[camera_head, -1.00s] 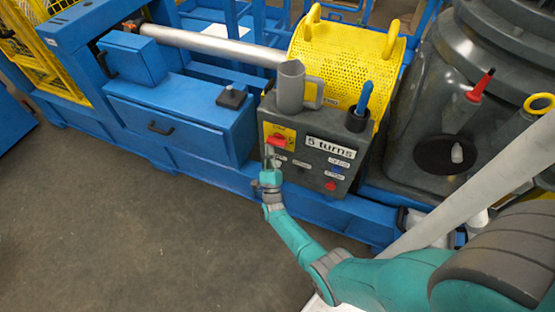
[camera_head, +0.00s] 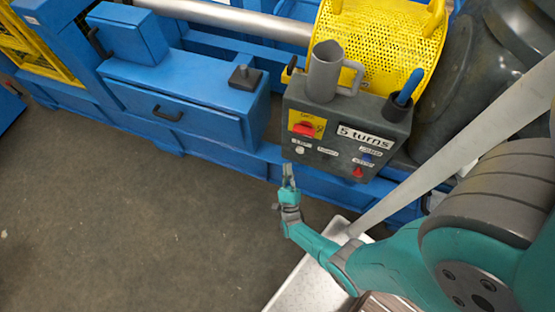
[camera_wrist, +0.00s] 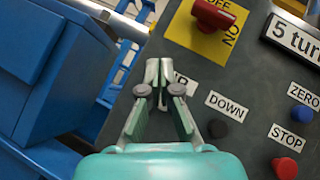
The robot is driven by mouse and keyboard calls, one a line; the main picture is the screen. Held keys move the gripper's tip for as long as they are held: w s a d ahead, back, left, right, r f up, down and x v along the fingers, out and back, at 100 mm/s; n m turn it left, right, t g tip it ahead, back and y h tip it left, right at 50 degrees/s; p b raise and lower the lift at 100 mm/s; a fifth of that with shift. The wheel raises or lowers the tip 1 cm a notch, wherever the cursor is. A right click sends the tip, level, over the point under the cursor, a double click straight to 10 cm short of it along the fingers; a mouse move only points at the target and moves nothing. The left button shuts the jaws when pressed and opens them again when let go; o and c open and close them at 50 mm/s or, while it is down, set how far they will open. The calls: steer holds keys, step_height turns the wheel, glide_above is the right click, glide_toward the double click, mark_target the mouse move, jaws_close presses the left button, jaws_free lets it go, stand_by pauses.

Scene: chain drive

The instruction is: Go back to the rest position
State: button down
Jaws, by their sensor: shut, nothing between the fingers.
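My gripper (camera_head: 288,176) is shut and empty. In the head view it hangs in front of and below the grey control box (camera_head: 300,165), apart from it. In the wrist view the closed fingertips (camera_wrist: 159,72) show against the panel, covering part of the "UP" label. The red rotary switch (camera_head: 304,130) on its yellow plate also shows in the wrist view (camera_wrist: 214,14); it sits by the "OFF" and "ON" marks. The black DOWN button (camera_wrist: 218,128), blue ZERO button (camera_wrist: 302,118) and red STOP button (camera_wrist: 285,168) lie to the right.
A grey mug (camera_head: 323,75) and a blue-handled tool (camera_head: 409,88) are on top of the box. A blue cabinet with a drawer (camera_head: 185,112) stands to the left. A yellow perforated guard (camera_head: 385,45) is behind. The floor (camera_head: 130,230) at front left is clear.

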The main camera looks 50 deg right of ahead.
steer(key=shift+s+a+f, duration=0.1)
steer(key=shift+a+f, duration=0.1)
steer(key=s+a+r+n+t+y, duration=0.1)
steer(key=s+a+r+n+y, duration=0.2)
steer(key=s+a+n+y, duration=0.5)
steer(key=s+a+r+n+t+y, duration=0.1)
steer(key=s+a+r+n+y, duration=0.3)
steer(key=n, duration=0.7)
steer(key=s+a+r+n+g+y, duration=0.2)
steer(key=s+r+n+y, duration=0.1)
steer(key=r+n, duration=0.6)
steer(key=s+a+r+n+g+y, duration=0.2)
steer(key=s+r+n, duration=0.3)
steer(key=r+n, duration=0.4)
step_height(320, 180, up, 3)
steer(key=shift+s+a+f+g+y, duration=0.1)
steer(key=shift+s+a+g+y, duration=0.2)
steer(key=shift+g+y, duration=0.35)
